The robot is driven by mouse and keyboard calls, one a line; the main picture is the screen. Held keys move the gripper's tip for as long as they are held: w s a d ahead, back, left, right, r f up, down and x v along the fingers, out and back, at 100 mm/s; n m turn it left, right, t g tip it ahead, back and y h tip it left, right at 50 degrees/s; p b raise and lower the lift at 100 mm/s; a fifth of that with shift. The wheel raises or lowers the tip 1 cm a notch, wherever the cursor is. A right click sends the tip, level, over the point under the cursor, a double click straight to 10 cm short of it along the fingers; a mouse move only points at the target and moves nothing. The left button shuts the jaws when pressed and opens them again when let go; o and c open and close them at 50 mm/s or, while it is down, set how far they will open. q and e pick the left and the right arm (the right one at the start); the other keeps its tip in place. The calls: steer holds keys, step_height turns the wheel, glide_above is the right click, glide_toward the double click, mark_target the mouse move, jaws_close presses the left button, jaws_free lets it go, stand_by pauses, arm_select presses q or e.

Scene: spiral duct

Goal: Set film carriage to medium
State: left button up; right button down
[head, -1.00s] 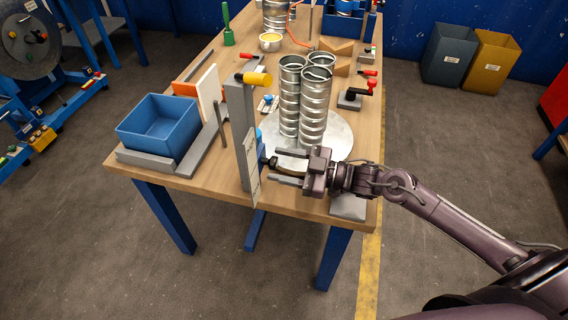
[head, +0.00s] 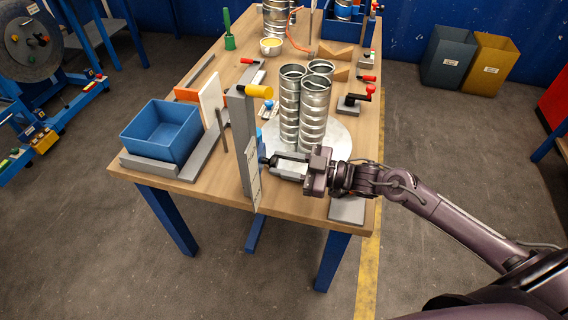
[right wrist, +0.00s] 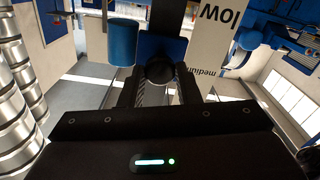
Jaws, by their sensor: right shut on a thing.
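The film carriage is a small blue block with a dark round knob on a tall grey post (head: 242,130). In the head view it is mostly hidden by the post and my gripper. In the right wrist view the blue carriage (right wrist: 170,46) and its knob (right wrist: 158,72) are at the middle. My right gripper (head: 277,163) is shut on the knob; its fingers also show in the right wrist view (right wrist: 157,92). A white label plate (right wrist: 222,40) reads "low" and "medium", upside down there; "medium" is beside the knob. My left gripper is not in view.
Spiral metal ducts (head: 316,105) stand on a round plate (head: 335,142) just behind my right gripper. A yellow-handled crank (head: 258,91) tops the post. A blue bin (head: 162,130) is to the left. A grey pad (head: 347,208) lies at the table's front edge.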

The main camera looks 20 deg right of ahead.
steer(key=shift+r, duration=0.5)
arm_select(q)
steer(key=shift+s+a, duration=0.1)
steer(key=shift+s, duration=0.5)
arm_select(e)
steer(key=c, duration=1.1)
jaws_free()
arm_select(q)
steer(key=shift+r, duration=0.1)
arm_select(e)
steer(key=shift+o, duration=0.2)
steer(key=shift+f, duration=0.1)
steer(key=shift+s+d, duration=0.1)
steer(key=shift+d, duration=0.1)
steer(key=v, duration=0.7)
steer(key=shift+s+d, duration=0.15)
steer(key=shift+d, duration=0.05)
steer(key=shift+a, duration=0.1)
